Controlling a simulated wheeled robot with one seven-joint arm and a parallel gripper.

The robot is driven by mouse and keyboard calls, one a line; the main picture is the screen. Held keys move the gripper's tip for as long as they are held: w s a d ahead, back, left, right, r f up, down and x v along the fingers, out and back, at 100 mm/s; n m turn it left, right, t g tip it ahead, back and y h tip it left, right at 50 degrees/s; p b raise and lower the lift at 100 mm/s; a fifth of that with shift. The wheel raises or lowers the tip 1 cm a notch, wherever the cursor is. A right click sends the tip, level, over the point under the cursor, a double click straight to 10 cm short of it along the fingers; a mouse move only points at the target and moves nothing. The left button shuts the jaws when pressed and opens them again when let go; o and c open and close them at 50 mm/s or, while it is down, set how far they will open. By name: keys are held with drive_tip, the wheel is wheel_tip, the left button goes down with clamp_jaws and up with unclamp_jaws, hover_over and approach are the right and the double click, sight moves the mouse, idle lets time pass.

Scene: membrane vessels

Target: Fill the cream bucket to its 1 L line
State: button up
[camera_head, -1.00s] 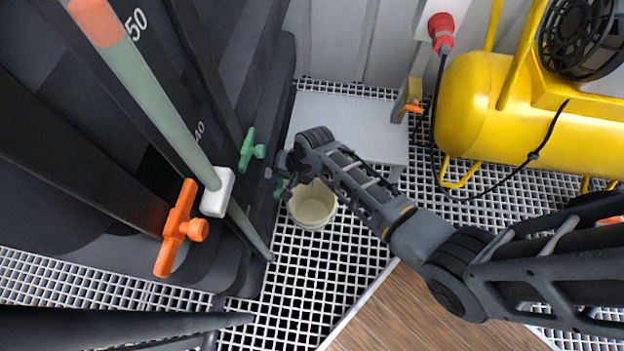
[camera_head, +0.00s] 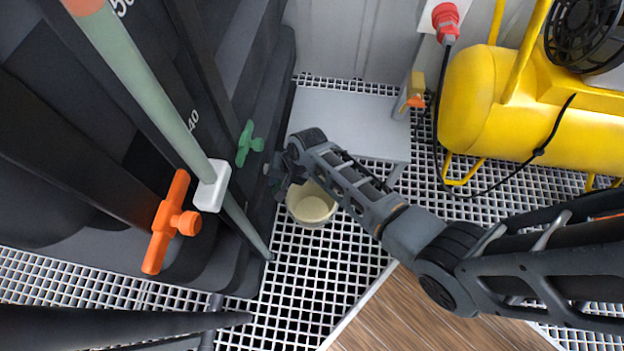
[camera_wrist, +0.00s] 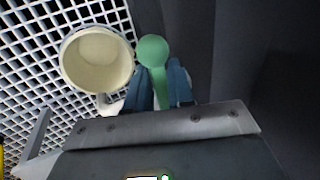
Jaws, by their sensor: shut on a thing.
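The cream bucket (camera_head: 311,207) stands upright on the white grating beside the dark tank, just right of and below my gripper (camera_head: 277,178). In the wrist view the bucket (camera_wrist: 97,60) is at the upper left, and its inside looks plain cream. I cannot make out a 1 L line or a water level. In the wrist view my gripper (camera_wrist: 160,88) has its blue fingers shut on a green tap handle (camera_wrist: 153,52), whose round end shows beyond them. The bucket is apart from the fingers.
A grey platform (camera_head: 350,120) lies behind the bucket. A yellow compressor (camera_head: 500,110) stands right. Grating right of the bucket is clear.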

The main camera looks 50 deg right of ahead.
clamp_jaws()
